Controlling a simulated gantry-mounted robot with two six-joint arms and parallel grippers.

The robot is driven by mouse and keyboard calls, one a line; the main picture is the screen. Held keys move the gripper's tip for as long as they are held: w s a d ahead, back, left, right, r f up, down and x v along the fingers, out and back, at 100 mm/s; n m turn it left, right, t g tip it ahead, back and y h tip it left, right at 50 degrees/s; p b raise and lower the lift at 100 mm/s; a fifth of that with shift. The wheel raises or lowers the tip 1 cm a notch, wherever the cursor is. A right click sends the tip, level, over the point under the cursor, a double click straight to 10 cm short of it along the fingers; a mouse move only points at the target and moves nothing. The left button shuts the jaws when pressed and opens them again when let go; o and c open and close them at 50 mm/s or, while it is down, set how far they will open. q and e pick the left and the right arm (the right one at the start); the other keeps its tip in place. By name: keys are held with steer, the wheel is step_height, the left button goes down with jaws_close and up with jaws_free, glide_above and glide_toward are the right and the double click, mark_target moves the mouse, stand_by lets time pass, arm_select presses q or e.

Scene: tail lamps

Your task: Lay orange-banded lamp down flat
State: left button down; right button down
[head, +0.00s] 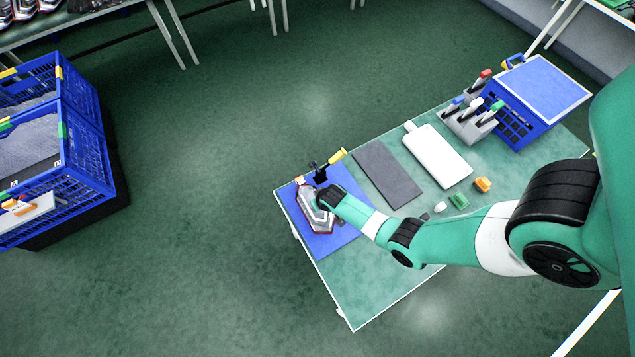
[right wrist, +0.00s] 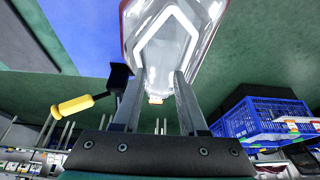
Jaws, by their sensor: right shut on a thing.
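The lamp (head: 314,215), with a clear and red housing, is at the blue mat (head: 340,232) on the near left of the table. It also shows in the right wrist view (right wrist: 172,45), its narrow end between my fingers and a small orange part there. My right gripper (right wrist: 160,80) is shut on that end; in the head view my wrist covers the grasp. I cannot tell whether the lamp touches the mat or is held just above it. My left gripper is not in view.
A black clamp with a yellow handle (head: 336,157) stands at the mat's far edge, close to my gripper. A dark grey pad (head: 387,174), a white tray (head: 437,155), small coloured blocks and a tool rack (head: 468,122) lie to the right. Blue crates (head: 85,145) stand far left.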

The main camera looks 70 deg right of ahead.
steer(key=shift+r, duration=0.15)
steer(key=shift+r+p, duration=0.65)
steer(key=shift+p, duration=0.05)
